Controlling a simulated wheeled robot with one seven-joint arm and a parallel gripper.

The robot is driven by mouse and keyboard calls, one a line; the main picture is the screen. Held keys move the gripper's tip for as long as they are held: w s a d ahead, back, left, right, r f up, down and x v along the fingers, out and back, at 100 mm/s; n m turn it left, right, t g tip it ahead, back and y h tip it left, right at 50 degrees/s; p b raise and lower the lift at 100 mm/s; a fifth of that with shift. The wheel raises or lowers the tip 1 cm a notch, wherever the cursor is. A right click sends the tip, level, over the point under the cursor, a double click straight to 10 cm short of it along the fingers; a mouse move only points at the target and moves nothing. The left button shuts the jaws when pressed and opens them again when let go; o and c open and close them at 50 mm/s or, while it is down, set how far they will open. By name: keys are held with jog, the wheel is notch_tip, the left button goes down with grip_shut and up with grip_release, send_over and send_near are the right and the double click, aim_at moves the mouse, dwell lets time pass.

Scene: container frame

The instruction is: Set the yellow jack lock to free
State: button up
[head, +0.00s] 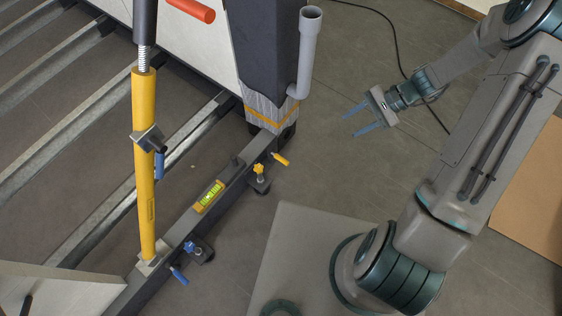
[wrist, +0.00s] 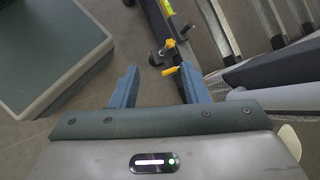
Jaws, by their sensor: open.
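A small yellow-handled lever (head: 281,159) sticks out from the dark frame beam, close to the wrapped corner post. Beside it a yellow star knob (head: 258,168) sits on a jack with a dark round foot. I cannot tell for certain which of the two is the lock. My gripper (head: 350,125) is open and empty, to the right of the lever and apart from it. In the wrist view the yellow lever (wrist: 171,70) shows between and beyond the blue fingers (wrist: 160,88), with the yellow knob (wrist: 170,43) farther off.
The dark beam (head: 229,188) carries a green spirit level (head: 208,196). A blue lever (head: 178,275) and blue knob (head: 190,247) sit lower along it. A grey pipe (head: 308,50) runs down the post. A yellow prop (head: 144,170) stands left. Floor around my gripper is clear except a cable (head: 398,50).

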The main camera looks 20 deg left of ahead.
jog(key=w+a+f+m+t+y+b, duration=0.1)
jog(key=a+f+m+y+b, duration=0.25)
jog(key=f, duration=0.95)
jog(key=w+a+f+m+t+y+b, duration=0.1)
jog(key=a+f+m+y+b, duration=0.2)
jog(key=f, duration=1)
jog(key=m+t+y+b, duration=0.2)
jog(key=m+t+b, duration=0.5)
jog(key=m+t, duration=0.3)
send_near(276, 156)
jog(key=shift+m+g, duration=0.65)
jog(key=shift+g, duration=0.05)
jog(key=b+x, duration=0.1)
jog(key=x, duration=0.1)
jog(key=b+x, duration=0.1)
jog(key=x, duration=0.2)
jog(key=w+b+x, duration=0.1)
jog(key=x, duration=0.1)
jog(key=shift+w+a+f, duration=0.1)
jog(key=shift+f, duration=0.2)
grip_shut()
